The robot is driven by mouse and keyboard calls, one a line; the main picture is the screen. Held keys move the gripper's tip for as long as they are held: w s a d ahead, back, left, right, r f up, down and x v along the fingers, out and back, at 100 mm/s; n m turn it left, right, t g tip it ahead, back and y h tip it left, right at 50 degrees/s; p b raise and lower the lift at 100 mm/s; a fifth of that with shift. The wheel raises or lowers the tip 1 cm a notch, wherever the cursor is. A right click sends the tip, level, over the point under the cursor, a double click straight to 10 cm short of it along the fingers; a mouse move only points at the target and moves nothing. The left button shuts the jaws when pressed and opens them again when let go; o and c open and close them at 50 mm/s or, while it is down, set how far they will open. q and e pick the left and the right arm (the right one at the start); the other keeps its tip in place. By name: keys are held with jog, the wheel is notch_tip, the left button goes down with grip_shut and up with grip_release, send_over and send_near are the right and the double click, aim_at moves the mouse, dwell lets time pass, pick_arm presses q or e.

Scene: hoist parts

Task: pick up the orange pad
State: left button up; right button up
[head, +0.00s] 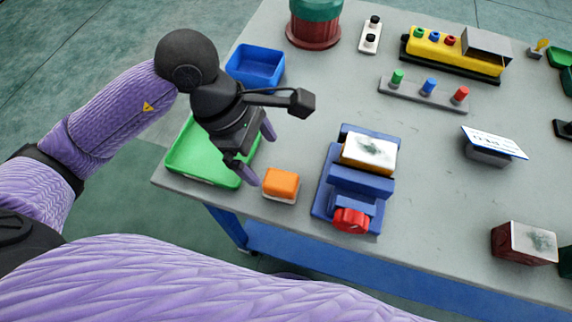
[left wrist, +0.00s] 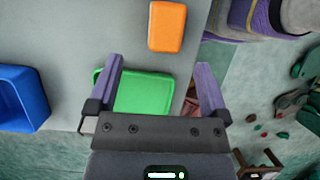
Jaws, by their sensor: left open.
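The orange pad (head: 281,183) lies on a pale base near the front edge of the grey table, between the green tray and the blue vise. It also shows at the top of the left wrist view (left wrist: 167,26). My left gripper (head: 256,150) is open and empty, above the right side of the green tray, up and left of the pad in the head view. In the left wrist view its fingers (left wrist: 160,65) are spread apart, with the pad beyond their tips. Nothing is between the fingers. My right gripper is not in view.
The green tray (head: 180,164) stands at the table's left corner, a blue bin (head: 256,83) behind it. The blue vise (head: 324,194) with a red knob (head: 350,220) stands close right of the pad. A rack with coloured pegs (head: 411,96) is farther back. The table's middle is clear.

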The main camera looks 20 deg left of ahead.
aim_at(278, 179)
pick_arm(q)
jog(key=x, duration=0.2)
jog(key=b+x, duration=0.1)
jog(key=x, duration=0.5)
jog(key=shift+s+d+b, duration=0.25)
jog(key=shift+s+b, duration=0.1)
jog(key=shift+b, duration=0.05)
jog(key=shift+r, duration=0.1)
jog(key=c, duration=1.3)
notch_tip(278, 179, up, 10)
jog(key=p, duration=0.3)
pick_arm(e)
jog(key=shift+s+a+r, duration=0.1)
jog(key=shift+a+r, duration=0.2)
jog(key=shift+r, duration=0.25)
